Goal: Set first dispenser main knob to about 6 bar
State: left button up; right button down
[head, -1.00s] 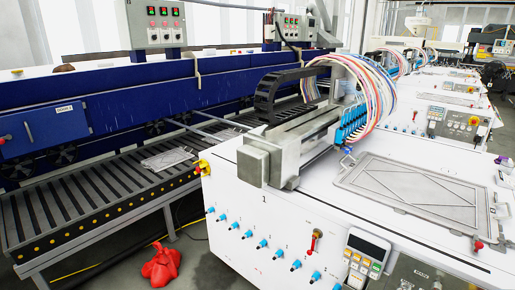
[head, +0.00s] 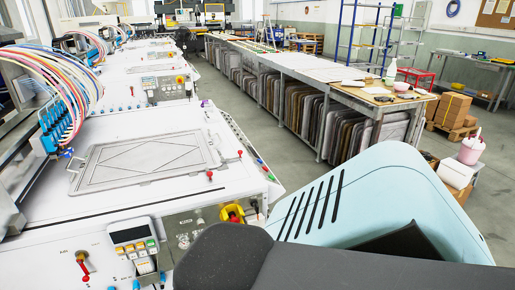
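The first white dispenser machine (head: 40,210) stands at the left, with its front panel facing down in the picture. A red-handled knob (head: 82,264) sits on that panel near the lower left. I cannot read any pressure scale or value by it. A control box with a small display and coloured keys (head: 133,238) is just right of the knob. Small blue knobs (head: 137,284) show at the bottom edge, partly cut off. Neither of my grippers is in view.
A metal frame (head: 145,160) lies on the machine top, beside coloured hoses (head: 75,75). A yellow-and-red switch (head: 232,213) is on the panel to the right. My own body blocks the lower right. A long table (head: 290,62) stands across a clear grey aisle (head: 245,110).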

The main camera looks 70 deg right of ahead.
aim_at(201, 224)
jog(key=z, duration=1.8)
